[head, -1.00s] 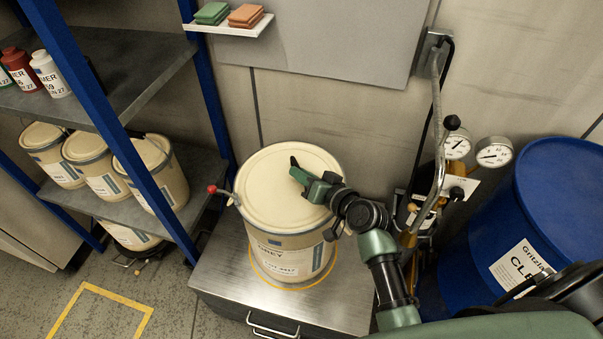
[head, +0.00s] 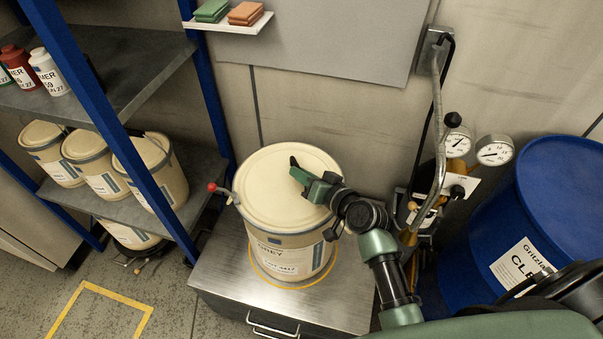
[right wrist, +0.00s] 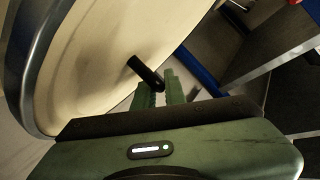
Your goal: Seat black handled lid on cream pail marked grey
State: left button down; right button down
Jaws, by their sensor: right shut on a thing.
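The cream pail marked GREY (head: 290,262) stands upright on a steel-topped cabinet. A cream lid (head: 272,185) with a grey edge lies across its top and looks about level; whether it is pressed fully down cannot be told. My right gripper (head: 306,174) reaches in from the right, over the lid. It is shut on the lid's black handle (right wrist: 146,73), which sticks out past the fingers (right wrist: 161,88) in the right wrist view. The pale lid face (right wrist: 85,55) fills the upper left there. My left gripper is not in view.
A red-knobbed lever (head: 213,188) sticks out left of the pail's rim. Gauges and piping (head: 457,145) and a blue drum (head: 560,195) stand to the right. A blue-framed shelf (head: 150,70) with other pails is left. The steel top (head: 225,262) has bare room around the pail.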

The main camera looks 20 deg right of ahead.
jog(key=c, duration=1.8)
grip_release()
jog(key=shift+o, duration=0.2)
jog(key=shift+f, duration=0.1)
jog(key=shift+p+v, duration=0.5)
jog(key=shift+v, duration=0.75)
jog(key=shift+p+v, duration=0.5)
jog(key=shift+v, duration=1)
jog(key=shift+s+r, duration=0.25)
jog(key=shift+s, duration=0.55)
jog(key=shift+p+v, duration=0.4)
jog(key=shift+v, duration=1.45)
jog(key=shift+d, duration=0.1)
